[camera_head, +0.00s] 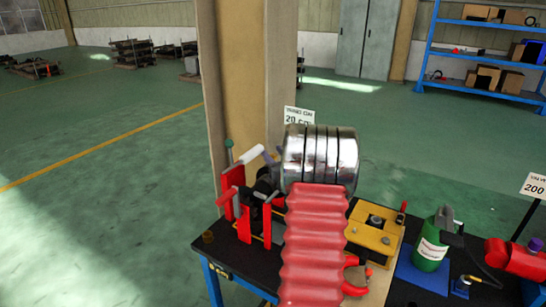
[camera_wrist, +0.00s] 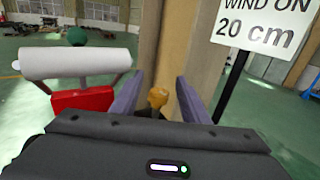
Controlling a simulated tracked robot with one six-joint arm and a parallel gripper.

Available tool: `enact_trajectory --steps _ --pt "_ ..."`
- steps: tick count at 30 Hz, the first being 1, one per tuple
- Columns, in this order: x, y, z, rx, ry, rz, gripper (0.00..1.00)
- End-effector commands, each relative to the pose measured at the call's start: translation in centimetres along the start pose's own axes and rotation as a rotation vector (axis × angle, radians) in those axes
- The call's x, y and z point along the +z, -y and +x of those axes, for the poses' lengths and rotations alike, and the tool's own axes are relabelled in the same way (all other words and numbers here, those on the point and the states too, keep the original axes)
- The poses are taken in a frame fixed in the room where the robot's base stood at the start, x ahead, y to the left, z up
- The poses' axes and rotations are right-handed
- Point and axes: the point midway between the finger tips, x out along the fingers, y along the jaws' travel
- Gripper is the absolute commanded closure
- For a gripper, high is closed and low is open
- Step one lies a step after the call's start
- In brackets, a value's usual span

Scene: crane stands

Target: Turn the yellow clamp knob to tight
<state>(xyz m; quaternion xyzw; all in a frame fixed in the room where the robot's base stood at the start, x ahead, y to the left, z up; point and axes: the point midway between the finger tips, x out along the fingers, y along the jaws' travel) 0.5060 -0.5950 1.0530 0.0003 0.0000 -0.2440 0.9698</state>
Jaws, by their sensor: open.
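The yellow clamp knob (camera_wrist: 157,97) shows in the wrist view as a small orange-yellow piece between the two purple fingers of my gripper (camera_wrist: 158,98). The fingers stand apart on either side of it, with a gap visible to each side. I cannot tell how far down the fingers reach around it. In the head view my own arm and wrist hide the knob and most of my gripper; one purple finger shows beside the winch stand. The red winch stand (camera_head: 244,215) has a white crank grip (camera_wrist: 75,62), to the left of the fingers in the wrist view.
A sign reading "wind on 20 cm" (camera_wrist: 262,30) stands on a black post right of the fingers. A beige column (camera_head: 235,80) rises close behind the bench. A yellow plate fixture (camera_head: 366,237), a green bottle (camera_head: 430,252) and a red device (camera_head: 515,258) stand to the right.

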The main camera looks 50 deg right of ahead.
Motion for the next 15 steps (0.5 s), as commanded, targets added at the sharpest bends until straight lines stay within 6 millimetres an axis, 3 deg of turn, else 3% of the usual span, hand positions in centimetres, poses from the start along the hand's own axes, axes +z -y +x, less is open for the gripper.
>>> enact_trajectory --steps 15 --pt "7.8 0.0 0.0 0.001 0.001 -0.002 0.59"
